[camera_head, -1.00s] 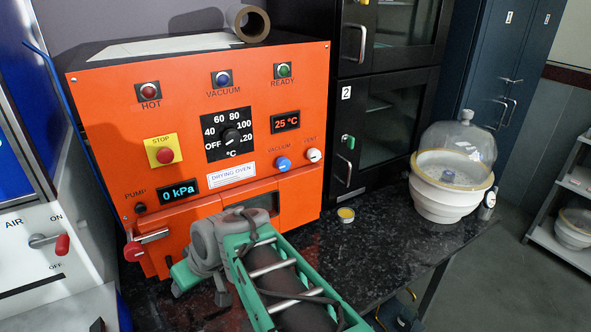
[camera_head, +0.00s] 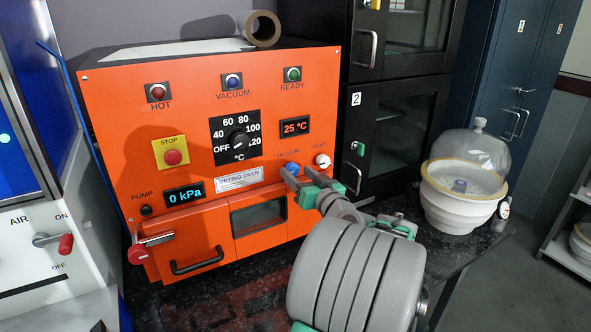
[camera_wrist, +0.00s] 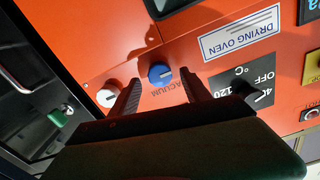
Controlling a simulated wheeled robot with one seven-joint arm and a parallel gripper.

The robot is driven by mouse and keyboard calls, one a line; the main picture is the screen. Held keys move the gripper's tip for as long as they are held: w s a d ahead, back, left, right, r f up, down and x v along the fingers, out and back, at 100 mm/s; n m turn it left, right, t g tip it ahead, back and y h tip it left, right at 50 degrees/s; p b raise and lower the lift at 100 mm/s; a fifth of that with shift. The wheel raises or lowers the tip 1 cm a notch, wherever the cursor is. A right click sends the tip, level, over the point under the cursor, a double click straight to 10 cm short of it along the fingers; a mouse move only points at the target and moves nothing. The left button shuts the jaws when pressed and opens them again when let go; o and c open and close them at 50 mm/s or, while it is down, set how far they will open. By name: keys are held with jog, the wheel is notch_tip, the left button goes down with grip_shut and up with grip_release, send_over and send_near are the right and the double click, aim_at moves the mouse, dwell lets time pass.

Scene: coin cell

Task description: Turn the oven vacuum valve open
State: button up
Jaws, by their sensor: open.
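The orange drying oven (camera_head: 110,110) stands on the dark bench, its front facing me. The blue vacuum valve knob (camera_head: 292,168) is at the right of its front, beside the white vent knob (camera_head: 322,160). In the wrist view the blue knob (camera_wrist: 160,74) shows a white pointer mark, and the white vent knob (camera_wrist: 107,97) is to its left. My gripper (camera_head: 301,177) is at the oven front by the blue knob. In the wrist view my gripper (camera_wrist: 160,87) is open, its fingers on either side of the blue knob, with no contact visible. The left finger is close to the vent knob.
The oven display (camera_head: 185,194) reads 0 kPa and the temperature display (camera_head: 296,126) reads 25 °C. A red-tipped handle (camera_head: 150,245) sticks out at the lower left. A glass-domed desiccator (camera_head: 462,190) stands on the bench to the right. A black cabinet (camera_head: 395,105) stands behind.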

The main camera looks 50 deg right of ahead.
jog(key=shift+x, duration=0.9)
jog(key=shift+c, duration=0.3)
grip_shut()
